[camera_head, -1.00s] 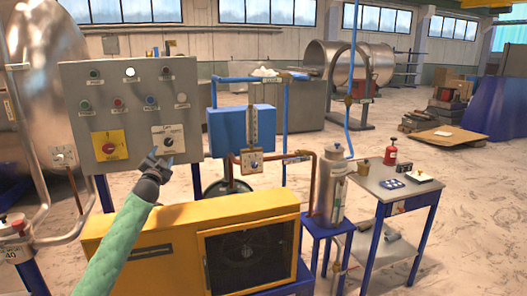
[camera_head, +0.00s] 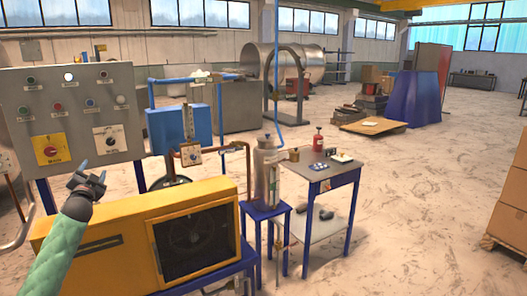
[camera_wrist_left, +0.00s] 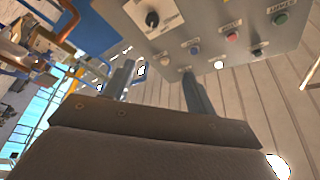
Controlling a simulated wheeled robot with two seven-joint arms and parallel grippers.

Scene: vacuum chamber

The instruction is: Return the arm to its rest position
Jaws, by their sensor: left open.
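My left arm, in a green sleeve, comes in from the lower left in the head view. Its gripper (camera_head: 88,181) is open and empty, in front of and below the grey control panel (camera_head: 88,84). The panel carries a yellow-backed red switch (camera_head: 50,151), a black rotary knob on a white plate (camera_head: 110,139), and several small buttons. In the left wrist view the two fingers (camera_wrist_left: 158,85) stand apart with nothing between them, and the panel (camera_wrist_left: 215,30) shows beyond. My right gripper is not in view.
A yellow pump housing (camera_head: 120,235) stands just right of my left forearm. Behind it are a blue box (camera_head: 178,130) and copper piping. A metal canister (camera_head: 266,170) and a small table (camera_head: 325,178) stand to the right. Open floor (camera_head: 430,200) lies further right, with cardboard boxes (camera_head: 507,195) at the edge.

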